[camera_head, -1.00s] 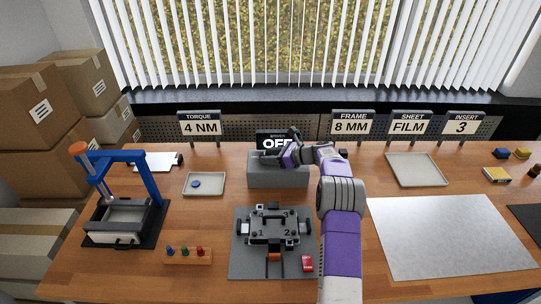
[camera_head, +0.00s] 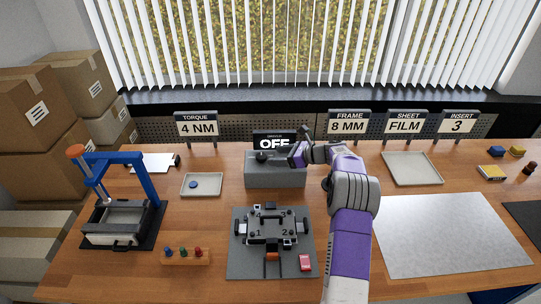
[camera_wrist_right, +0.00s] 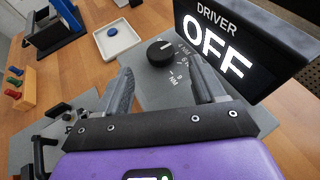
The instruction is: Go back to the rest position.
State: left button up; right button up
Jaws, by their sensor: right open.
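My right arm reaches from the lower right of the head view. Its purple gripper (camera_head: 284,157) is at the grey driver box (camera_head: 275,176), by the box's right side. In the right wrist view the fingers (camera_wrist_right: 160,92) are open and apart, with nothing between them. The black dial knob (camera_wrist_right: 160,51) on the box lies just beyond the fingertips. The driver's screen (camera_wrist_right: 222,48) reads OFF. My left gripper is not in view.
A grey fixture (camera_head: 270,232) sits in front of the driver box. A blue press (camera_head: 126,200) stands left. A tray with a blue disc (camera_head: 201,184) lies between them. A white sheet (camera_head: 450,235) and an empty tray (camera_head: 411,168) lie right. Several signs line the back.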

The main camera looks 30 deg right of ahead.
jog(key=shift+v, duration=1.15)
